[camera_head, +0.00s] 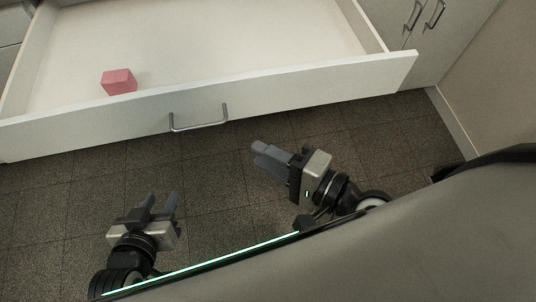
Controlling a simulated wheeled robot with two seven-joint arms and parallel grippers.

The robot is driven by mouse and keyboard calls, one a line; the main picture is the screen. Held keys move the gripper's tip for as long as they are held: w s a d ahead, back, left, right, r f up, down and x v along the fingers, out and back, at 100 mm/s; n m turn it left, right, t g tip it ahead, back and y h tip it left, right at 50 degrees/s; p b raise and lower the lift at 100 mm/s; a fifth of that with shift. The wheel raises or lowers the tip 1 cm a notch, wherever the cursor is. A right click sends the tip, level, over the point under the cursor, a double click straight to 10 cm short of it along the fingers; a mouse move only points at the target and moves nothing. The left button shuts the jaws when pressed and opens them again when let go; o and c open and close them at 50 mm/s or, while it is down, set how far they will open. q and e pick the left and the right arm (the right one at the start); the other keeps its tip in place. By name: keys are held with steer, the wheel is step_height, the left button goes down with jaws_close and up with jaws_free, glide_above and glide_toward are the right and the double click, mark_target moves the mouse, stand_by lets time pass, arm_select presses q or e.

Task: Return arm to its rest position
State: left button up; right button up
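My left gripper (161,198) is at the lower left, over the dark tiled floor. Its two fingers point up the picture with a gap between them, and nothing shows in the gap. My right gripper (257,152) is near the middle, below and to the right of the drawer handle. Its fingers point up and left, clear of the handle, and seem to overlap from this angle, so their opening is unclear. No held object shows in it.
A white drawer (290,89) stands open across the top, with a metal handle (199,127) on its front. A pink block (119,82) lies inside at the left. Cabinet doors (436,45) and a wall (495,85) are at the right. Floor (60,205) is clear between grippers and drawer.

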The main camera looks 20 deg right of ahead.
stand_by(0.4)
steer(key=d+f+n+g+h, duration=0.1)
steer(key=d+f+n+h, duration=0.1)
steer(key=n, duration=0.5)
steer(key=w+d+f+n+g+h, duration=0.1)
steer(key=d+f+n+h, duration=0.2)
steer(key=f+n+h, duration=0.2)
step_height(320, 180, down, 2)
steer(key=shift+w+d+f+n, duration=0.15)
steer(key=shift+w+d+n, duration=0.15)
steer(key=shift+n, duration=0.8)
